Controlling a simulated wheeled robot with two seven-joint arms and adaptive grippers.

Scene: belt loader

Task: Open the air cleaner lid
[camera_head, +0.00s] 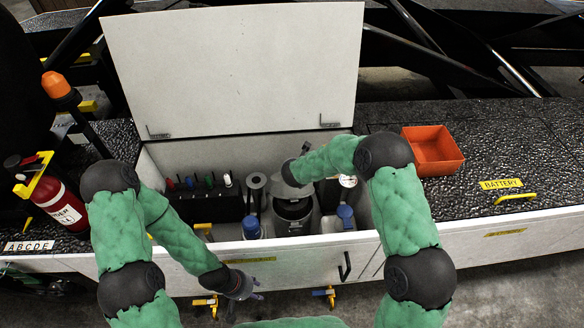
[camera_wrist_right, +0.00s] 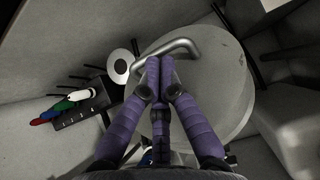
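The air cleaner is a dark cylinder (camera_head: 293,213) standing inside the open side compartment. Its round grey lid (camera_head: 287,189) shows tilted above the cylinder's top, with the dark upper part visible below it. In the right wrist view the lid (camera_wrist_right: 215,105) is a large grey disc with a bent metal handle (camera_wrist_right: 180,46). My right gripper (camera_wrist_right: 160,62) has its purple fingers drawn together at the handle and appears shut on it. My left gripper (camera_head: 243,294) hangs outside, in front of the white panel, with fingers spread and empty.
A large white compartment cover (camera_head: 235,70) stands raised behind. Blue-capped parts (camera_head: 251,226) and a gauge (camera_head: 348,181) flank the cylinder. An orange bin (camera_head: 433,150) sits on the right deck. A red fire extinguisher (camera_head: 62,205) stands at left.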

